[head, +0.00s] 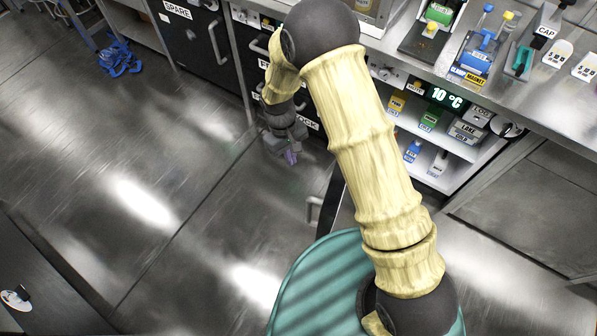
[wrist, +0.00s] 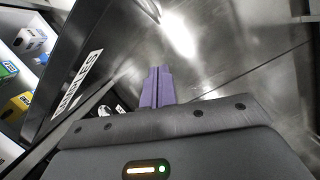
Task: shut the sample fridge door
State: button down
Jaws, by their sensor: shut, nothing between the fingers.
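The sample fridge (head: 436,150) stands open in the head view, its lit shelves showing below a 10 °C display. Its door (head: 345,215) sticks out into the aisle, seen nearly edge-on and partly hidden by my arm. A bar handle (head: 313,208) shows on its left side. In the wrist view the dark door (wrist: 88,45) with a SAMPLES label fills the left, with shelf items beyond it. My gripper (head: 291,158) is left of the door, its purple fingers (wrist: 157,86) shut and empty. They look apart from the door; the exact gap is unclear.
A counter with a magnet box (head: 478,60) and other lab items runs above the fridge. Closed dark cabinets (head: 190,40) line the wall to the left. Blue coiled material (head: 120,58) lies on the floor at upper left. The floor left of my gripper is clear.

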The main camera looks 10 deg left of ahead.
jog(key=s+d+f, duration=0.4)
jog(key=f, duration=0.6)
jog(key=shift+d, duration=0.25)
